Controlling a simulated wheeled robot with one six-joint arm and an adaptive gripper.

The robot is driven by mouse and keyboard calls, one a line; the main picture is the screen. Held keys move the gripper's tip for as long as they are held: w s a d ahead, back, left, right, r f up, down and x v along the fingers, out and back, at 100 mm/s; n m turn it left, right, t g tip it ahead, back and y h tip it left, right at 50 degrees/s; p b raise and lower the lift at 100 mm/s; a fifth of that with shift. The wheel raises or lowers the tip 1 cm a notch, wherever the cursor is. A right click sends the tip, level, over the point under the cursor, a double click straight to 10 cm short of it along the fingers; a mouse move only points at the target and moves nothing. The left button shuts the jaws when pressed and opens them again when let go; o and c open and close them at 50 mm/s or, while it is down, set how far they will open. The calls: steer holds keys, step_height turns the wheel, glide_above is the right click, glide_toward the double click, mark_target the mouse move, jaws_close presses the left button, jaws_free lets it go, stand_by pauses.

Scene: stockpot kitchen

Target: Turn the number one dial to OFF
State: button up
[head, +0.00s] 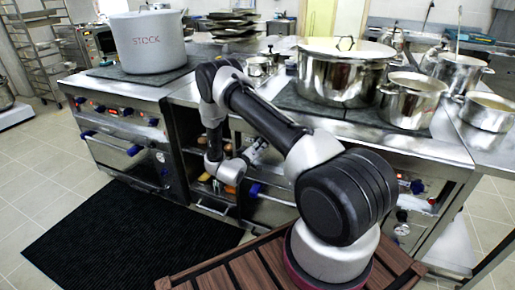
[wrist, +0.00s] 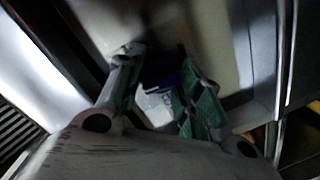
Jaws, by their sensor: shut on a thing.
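My gripper (wrist: 158,66) is shut on a dark blue dial (wrist: 163,80), which shows between its green-padded fingers in the wrist view. The view is dark, so the dial's number and pointer cannot be read. In the head view my gripper (head: 257,151) is at the front of the right-hand range, below the worktop edge. My arm hides most of that panel, and the held dial is not clear there. Another blue dial (head: 417,187) shows on the panel's right part.
A large stockpot marked STOCK (head: 150,42) stands on the left range. A lidded steel pot (head: 343,70) and a smaller pot (head: 411,99) stand on the right range. A black mat (head: 125,235) lies on the floor in front. The tiled floor at left is clear.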

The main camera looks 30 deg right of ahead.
steer(key=shift+n, duration=0.8)
steer(key=o, duration=1)
steer(key=shift+h, duration=0.3)
steer(key=v, duration=1.2)
steer(key=shift+r, duration=0.2)
